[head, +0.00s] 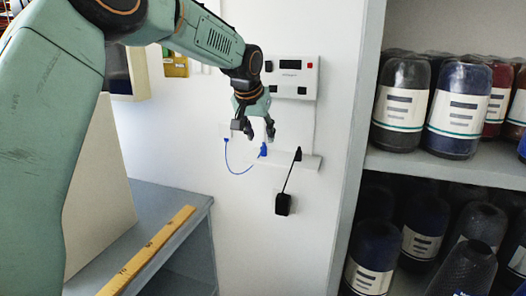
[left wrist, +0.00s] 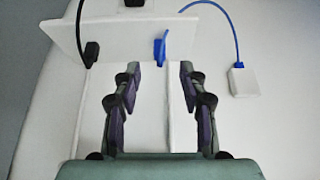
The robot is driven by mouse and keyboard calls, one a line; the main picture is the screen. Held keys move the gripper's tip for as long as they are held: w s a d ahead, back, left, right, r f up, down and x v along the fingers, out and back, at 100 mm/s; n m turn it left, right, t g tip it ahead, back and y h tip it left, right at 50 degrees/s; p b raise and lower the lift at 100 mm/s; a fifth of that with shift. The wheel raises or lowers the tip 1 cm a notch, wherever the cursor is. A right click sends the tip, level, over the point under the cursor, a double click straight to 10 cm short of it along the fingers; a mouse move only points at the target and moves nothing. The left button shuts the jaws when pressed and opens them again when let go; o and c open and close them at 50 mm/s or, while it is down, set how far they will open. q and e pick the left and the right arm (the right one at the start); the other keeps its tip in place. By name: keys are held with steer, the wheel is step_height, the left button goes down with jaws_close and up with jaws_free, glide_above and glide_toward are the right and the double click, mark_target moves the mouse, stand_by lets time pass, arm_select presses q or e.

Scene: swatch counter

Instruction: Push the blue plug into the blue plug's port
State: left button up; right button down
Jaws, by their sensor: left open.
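The blue plug (head: 263,150) is at the white strip on the wall, directly below my left gripper (head: 253,133). In the left wrist view the blue plug (left wrist: 159,52) is upright at the white strip's plate (left wrist: 112,28), just beyond and between the fingertips. My left gripper (left wrist: 158,72) is open, with nothing between its fingers and a gap on both sides of the plug. The blue cable (head: 238,173) loops from the plug to the left. The blue plug's port is not clearly visible, and I cannot tell how deep the plug sits. My right gripper is not in view.
A black plug (head: 298,154) sits farther right on the strip, its cable leading to a black adapter (head: 283,204). A white box (left wrist: 237,79) holds the other blue cable end.

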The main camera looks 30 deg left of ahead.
mark_target(264, 147)
arm_select(q)
steer(key=shift+w+f, duration=0.35)
steer(key=shift+f, duration=0.05)
steer(key=x, duration=0.4)
steer(key=shift+s+p, duration=0.2)
steer(key=shift+p, duration=0.2)
steer(key=shift+w+a+f, duration=0.15)
steer(key=shift+w+f, duration=0.1)
steer(key=shift+f, duration=0.05)
steer(key=shift+s+d+r, duration=0.2)
steer(key=shift+d, duration=0.1)
steer(key=shift+c, duration=1.6)
steer(key=shift+w+a+f, duration=0.15)
steer(key=shift+a, duration=0.1)
steer(key=c, duration=0.5)
steer(key=shift+d, duration=0.2)
jaws_close()
